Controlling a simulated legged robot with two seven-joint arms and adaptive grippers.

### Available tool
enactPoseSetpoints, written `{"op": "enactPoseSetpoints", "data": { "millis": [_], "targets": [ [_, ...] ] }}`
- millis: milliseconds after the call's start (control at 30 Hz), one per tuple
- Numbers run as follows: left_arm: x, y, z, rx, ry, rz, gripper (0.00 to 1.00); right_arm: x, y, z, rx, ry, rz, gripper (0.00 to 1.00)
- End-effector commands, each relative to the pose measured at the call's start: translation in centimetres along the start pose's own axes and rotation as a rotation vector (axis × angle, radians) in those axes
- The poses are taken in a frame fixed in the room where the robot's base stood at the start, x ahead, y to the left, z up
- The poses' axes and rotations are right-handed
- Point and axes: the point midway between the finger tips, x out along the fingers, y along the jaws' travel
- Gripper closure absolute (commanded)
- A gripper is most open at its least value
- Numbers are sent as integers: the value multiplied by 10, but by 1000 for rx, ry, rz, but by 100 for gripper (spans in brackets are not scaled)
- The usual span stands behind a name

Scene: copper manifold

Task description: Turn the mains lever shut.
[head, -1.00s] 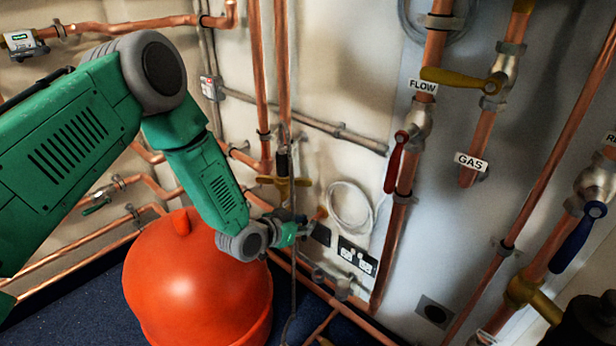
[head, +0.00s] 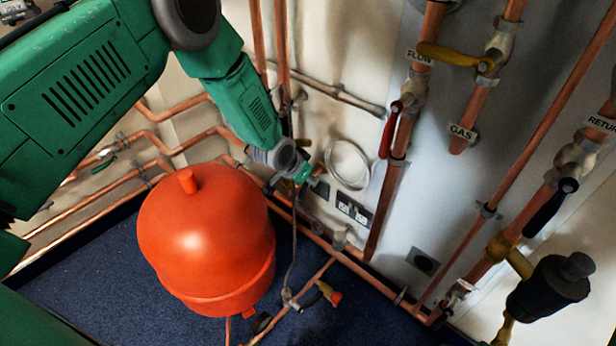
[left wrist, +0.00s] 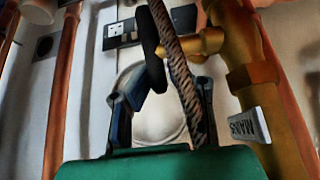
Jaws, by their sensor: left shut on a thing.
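The mains lever is a dark, rounded handle (left wrist: 152,48) at the upper middle of the left wrist view, beside the brass stem of the mains valve (left wrist: 235,45). A grey MAINS tag (left wrist: 249,125) hangs on the pipe to its right. My left gripper (left wrist: 172,85) has its two dark fingers on either side of the lever's lower end. A braided hose (left wrist: 187,90) crosses between the fingers and partly hides the grip. In the head view my left gripper (head: 303,174) is small, low against the wall, and the lever cannot be made out. My right gripper is not in view.
An orange vessel (head: 205,240) stands on the blue floor (head: 95,275) below my left arm. Copper pipes line the walls. FLOW (head: 420,57) and GAS (head: 462,132) pipes with lever valves stand right of the gripper. Sockets (head: 353,210) sit beside it.

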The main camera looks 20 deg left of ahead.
Motion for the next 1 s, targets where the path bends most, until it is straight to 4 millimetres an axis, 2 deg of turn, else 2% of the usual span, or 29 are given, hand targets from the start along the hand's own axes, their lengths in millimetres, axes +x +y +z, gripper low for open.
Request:
{"op": "enactPoseSetpoints", "data": {
  "millis": [400, 433, 500, 833, 1000],
  "targets": [
    [2, 1, 3, 0, -13, 2, 100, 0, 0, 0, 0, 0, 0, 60],
    [2, 1, 3, 0, -13, 2, 81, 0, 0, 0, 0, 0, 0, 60],
    [2, 1, 2, 0, -13, 2, 62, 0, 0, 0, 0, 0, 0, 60],
    [-2, 1, 1, 1, -8, 1, 62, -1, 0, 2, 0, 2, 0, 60],
    [-23, 0, -1, 0, -7, 0, 62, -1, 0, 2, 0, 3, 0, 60]
  ]
}}
